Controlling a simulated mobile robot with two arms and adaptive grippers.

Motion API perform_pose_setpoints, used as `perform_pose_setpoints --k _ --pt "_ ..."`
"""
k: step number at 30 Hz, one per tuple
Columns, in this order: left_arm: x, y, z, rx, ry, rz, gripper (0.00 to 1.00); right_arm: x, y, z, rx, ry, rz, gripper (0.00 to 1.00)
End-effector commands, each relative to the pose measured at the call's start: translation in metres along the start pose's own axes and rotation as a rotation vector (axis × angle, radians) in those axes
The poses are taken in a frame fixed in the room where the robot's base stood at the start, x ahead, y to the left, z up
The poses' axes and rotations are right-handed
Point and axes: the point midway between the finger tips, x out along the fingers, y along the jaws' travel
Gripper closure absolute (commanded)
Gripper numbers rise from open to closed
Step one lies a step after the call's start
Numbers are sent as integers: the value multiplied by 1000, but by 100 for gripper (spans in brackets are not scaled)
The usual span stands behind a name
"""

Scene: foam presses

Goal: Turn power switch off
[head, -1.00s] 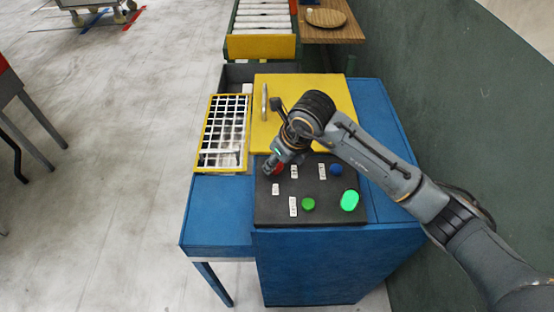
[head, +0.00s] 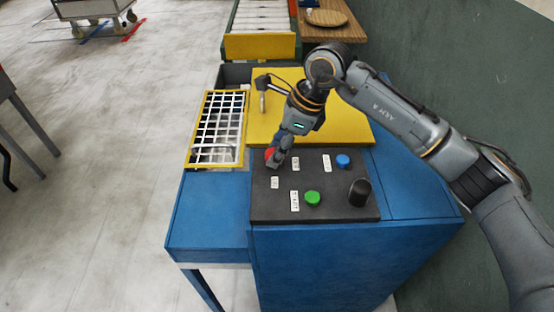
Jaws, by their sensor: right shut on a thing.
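The dark control panel (head: 325,212) lies on top of the blue press cabinet (head: 350,262). A red switch knob (head: 270,154) is at its far left corner, mostly hidden by my right gripper (head: 273,162). My right gripper points down and is shut on this red knob. A dark cylindrical lamp (head: 360,192) on the right of the panel is unlit. A green button (head: 312,199) and a blue button (head: 343,161) stand free on the panel, with small white labels near them. My left gripper is out of view.
A yellow plate (head: 335,110) lies behind the panel, with a metal handle (head: 262,102). A yellow-framed grid guard (head: 190,130) is to the left. A roller conveyor (head: 262,15) and a wooden table (head: 326,34) are beyond. A green wall is at right; open floor is at left.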

Motion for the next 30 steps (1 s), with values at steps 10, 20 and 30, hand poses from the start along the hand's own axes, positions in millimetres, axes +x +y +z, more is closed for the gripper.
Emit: perform_pose_setpoints --k 10,20,30 --pt "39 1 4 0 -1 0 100 5 -2 -1 -303 3 128 93" --pt "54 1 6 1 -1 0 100 3 -3 0 -575 3 242 93" --pt "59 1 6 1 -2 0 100 3 -4 1 -761 4 320 93"
